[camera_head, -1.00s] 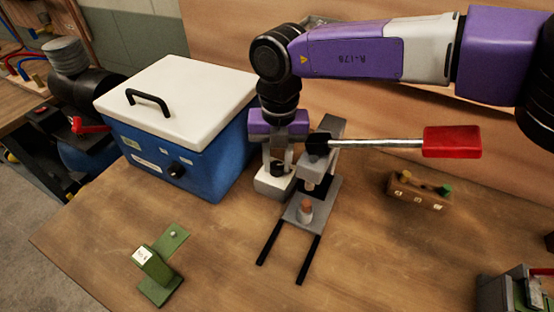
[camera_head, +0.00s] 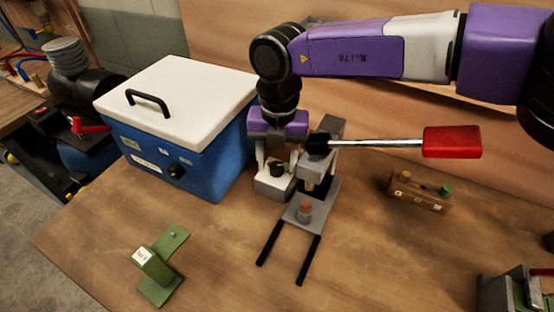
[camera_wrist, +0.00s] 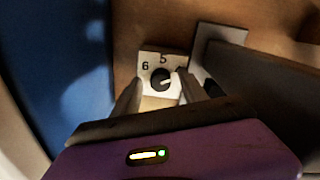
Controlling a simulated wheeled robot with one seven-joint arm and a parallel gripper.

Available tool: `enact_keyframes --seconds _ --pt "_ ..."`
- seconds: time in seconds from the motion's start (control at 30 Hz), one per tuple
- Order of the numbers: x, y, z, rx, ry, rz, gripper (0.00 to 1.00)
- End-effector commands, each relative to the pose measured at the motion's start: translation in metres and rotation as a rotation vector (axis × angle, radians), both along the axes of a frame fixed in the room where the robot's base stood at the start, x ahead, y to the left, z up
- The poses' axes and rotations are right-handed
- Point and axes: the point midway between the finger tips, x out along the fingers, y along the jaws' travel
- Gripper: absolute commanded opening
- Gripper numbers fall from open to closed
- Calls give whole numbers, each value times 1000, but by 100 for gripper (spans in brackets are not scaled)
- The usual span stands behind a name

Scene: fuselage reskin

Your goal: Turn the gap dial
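The gap dial (camera_head: 277,169) is a black round knob on a small white box (camera_head: 268,187) beside the grey lever press. In the wrist view the dial (camera_wrist: 160,80) has a white pointer line aimed to the right, and its white face shows 5 and 6. My gripper (camera_head: 277,160) points down at the dial. In the wrist view my gripper (camera_wrist: 159,77) is open, with one finger on each side of the knob. A gap shows on the left; whether the right finger touches the knob I cannot tell.
The lever press (camera_head: 322,185) stands close to the right, its red handle (camera_head: 452,141) reaching right. A blue box with a white lid (camera_head: 180,95) is close on the left. A green stand (camera_head: 158,268) and a wooden block (camera_head: 418,196) are farther away.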

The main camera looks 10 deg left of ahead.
Motion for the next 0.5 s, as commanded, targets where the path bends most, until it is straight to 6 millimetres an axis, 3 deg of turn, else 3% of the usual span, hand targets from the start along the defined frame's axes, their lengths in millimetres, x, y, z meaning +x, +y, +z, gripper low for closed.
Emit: enact_keyframes --seconds 0.27,0.5 --pt "0 0 1 -1 1 1 50" --pt "1 -1 32 -1 -2 0 50"
